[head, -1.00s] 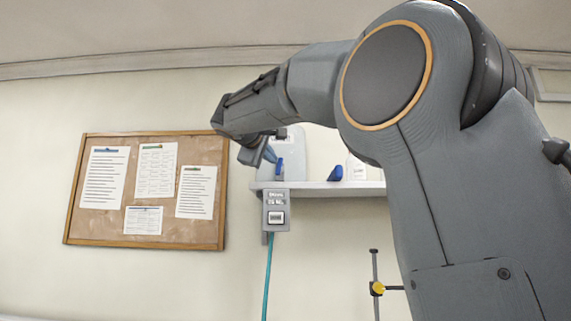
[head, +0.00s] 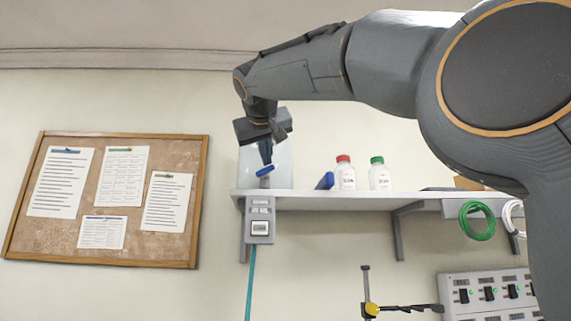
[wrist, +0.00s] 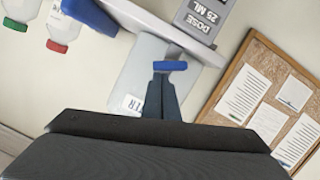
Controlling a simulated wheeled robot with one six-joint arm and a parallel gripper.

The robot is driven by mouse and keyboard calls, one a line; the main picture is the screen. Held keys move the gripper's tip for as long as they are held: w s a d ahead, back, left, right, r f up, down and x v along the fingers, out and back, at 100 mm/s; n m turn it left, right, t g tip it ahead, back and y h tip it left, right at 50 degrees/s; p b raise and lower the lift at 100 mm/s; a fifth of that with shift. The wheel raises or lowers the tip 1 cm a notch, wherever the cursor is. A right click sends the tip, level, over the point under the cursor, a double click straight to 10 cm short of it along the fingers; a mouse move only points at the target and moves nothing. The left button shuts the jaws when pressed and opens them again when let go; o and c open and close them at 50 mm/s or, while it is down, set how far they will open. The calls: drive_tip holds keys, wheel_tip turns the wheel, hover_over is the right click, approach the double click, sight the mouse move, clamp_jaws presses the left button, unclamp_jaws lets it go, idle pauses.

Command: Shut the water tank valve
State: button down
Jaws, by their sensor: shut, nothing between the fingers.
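The water tank (head: 281,166) is a pale translucent container standing at the left end of the wall shelf. Its valve has a blue handle (head: 265,171) at the front, lying roughly crosswise in the head view. In the wrist view the handle (wrist: 170,66) shows as a short blue bar in front of the tank (wrist: 136,72), whose label is partly hidden. My gripper (head: 265,157) is shut and empty, pointing down just above the handle. In the wrist view its fingertips (wrist: 164,78) are right beside the handle; I cannot tell whether they touch it.
A grey dose box (head: 260,220) with a teal hose hangs below the shelf (head: 360,201). A blue object (head: 325,181), a red-capped bottle (head: 345,173) and a green-capped bottle (head: 380,174) stand right of the tank. A corkboard (head: 105,200) is on the wall at left.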

drive_tip(key=shift+d+f+m+y+b, duration=0.1)
drive_tip(key=shift+d+m+y+b, duration=0.3)
drive_tip(key=shift+m, duration=0.4)
drive_tip(key=shift+d+f+m+y+b, duration=0.1)
drive_tip(key=shift+d+m+y+b, duration=0.25)
drive_tip(key=shift+m, duration=0.45)
drive_tip(key=shift+a, duration=0.1)
drive_tip(key=shift+r, duration=0.15)
